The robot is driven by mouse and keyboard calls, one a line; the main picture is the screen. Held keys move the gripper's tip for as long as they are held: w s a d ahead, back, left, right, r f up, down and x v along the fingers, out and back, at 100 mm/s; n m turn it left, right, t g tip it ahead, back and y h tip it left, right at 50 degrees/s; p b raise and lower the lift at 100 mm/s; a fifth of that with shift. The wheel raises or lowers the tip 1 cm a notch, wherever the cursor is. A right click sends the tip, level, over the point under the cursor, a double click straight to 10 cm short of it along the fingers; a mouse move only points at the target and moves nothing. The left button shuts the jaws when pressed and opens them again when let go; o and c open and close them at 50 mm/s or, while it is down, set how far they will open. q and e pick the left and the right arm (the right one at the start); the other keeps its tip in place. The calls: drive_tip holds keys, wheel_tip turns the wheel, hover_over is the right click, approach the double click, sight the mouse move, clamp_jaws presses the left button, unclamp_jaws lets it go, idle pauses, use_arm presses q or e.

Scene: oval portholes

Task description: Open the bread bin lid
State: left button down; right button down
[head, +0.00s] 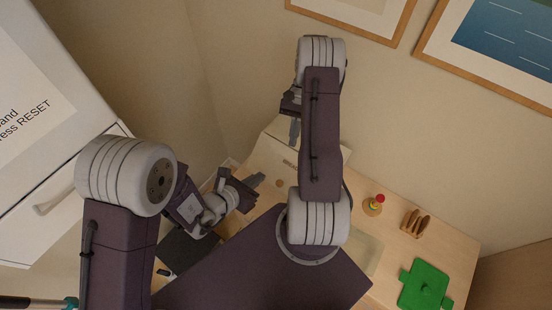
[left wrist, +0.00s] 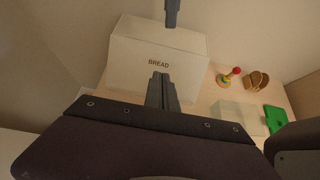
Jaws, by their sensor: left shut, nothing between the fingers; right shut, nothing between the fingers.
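The cream bread bin (left wrist: 130,65), marked BREAD on its front, stands at the back of the counter in the left wrist view. Its lid looks closed. In the head view my right arm covers much of the bin (head: 276,132). My left gripper (head: 258,180) is shut and empty in front of the bin; its fingers also show before the label in the left wrist view (left wrist: 161,84). My right gripper (head: 294,130) is shut and empty, pointing down by the bin's top. Its tip (left wrist: 172,14) appears over the bin's back edge; contact cannot be told.
On the wooden counter (head: 455,247), right of the bin, are a yellow stand with a red knob (head: 373,204), a rack of bread slices (head: 415,223), a green board-like item (head: 425,285) and a pale tray (head: 367,253). Walls close in behind. A white cabinet (head: 50,190) stands left.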

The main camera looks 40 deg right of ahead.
use_arm(q)
drive_tip(key=w+d+f, duration=0.1)
drive_tip(key=w+d, duration=0.1)
drive_tip(key=d, duration=0.7)
drive_tip(key=shift+w+d+f, duration=0.15)
drive_tip(key=shift+w+f, duration=0.2)
drive_tip(key=shift+f, duration=0.05)
idle(0.9)
use_arm(e)
drive_tip(key=c, duration=1.1)
unclamp_jaws()
